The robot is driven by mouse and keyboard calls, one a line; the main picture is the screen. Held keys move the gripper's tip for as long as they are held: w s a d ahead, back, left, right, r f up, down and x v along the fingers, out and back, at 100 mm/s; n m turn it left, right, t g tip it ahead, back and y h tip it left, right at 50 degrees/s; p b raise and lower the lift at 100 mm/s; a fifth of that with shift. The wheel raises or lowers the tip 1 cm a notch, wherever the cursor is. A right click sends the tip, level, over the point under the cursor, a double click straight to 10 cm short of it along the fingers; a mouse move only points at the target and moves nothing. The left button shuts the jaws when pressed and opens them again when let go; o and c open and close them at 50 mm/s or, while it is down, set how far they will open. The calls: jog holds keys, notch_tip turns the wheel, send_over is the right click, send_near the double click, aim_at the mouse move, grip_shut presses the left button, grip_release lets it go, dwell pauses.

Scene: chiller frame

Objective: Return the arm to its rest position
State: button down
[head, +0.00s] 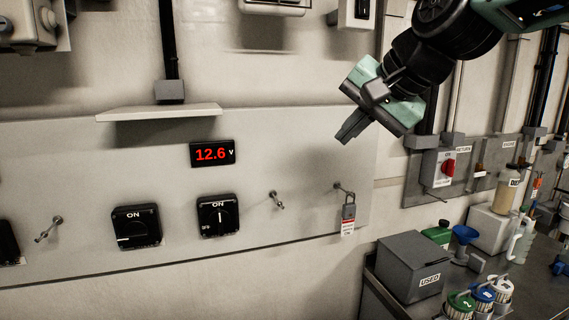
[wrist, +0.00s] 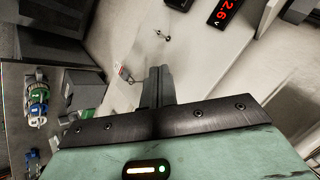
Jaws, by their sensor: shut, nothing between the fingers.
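My gripper (head: 346,134) hangs in the air in the upper right of the head view, in front of the panel (head: 300,130). Its fingers point down and left, pressed together with nothing between them. The shut fingers also show in the wrist view (wrist: 158,75). My arm comes in from the top right corner of the head view. The gripper is apart from the padlock with a red and white tag (head: 348,208), which hangs on a peg below it.
The panel carries a red display reading 12.6 V (head: 212,153), two black rotary switches (head: 137,226) (head: 218,215) and a bare peg (head: 276,200). A grey box marked USED (head: 408,265) and several bottles stand on a bench at the lower right. A red-knobbed switch (head: 447,167) is on the right wall.

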jog(key=s+a+f+n+g+h+b, duration=0.1)
jog(key=s+f+n+g, duration=0.15)
jog(key=s+f, duration=0.45)
jog(key=s+a+f+n+g+h+b, duration=0.1)
jog(key=s+f+n+g, duration=0.15)
jog(key=s+f, duration=0.45)
jog(key=s+d+f+n+h, duration=0.1)
jog(key=s+f+n, duration=0.1)
jog(key=s+f, duration=0.2)
jog(key=s+d+f+n+g+b, duration=0.1)
jog(key=s+d+f+n, duration=0.1)
jog(key=f, duration=0.4)
jog(key=s+d+f+n+g+h, duration=0.1)
jog(key=s+d+f+n, duration=0.1)
jog(key=s+f, duration=0.3)
jog(key=shift+s+d+n+h, duration=0.3)
jog(key=shift+s+n, duration=0.2)
jog(key=shift+n, duration=0.3)
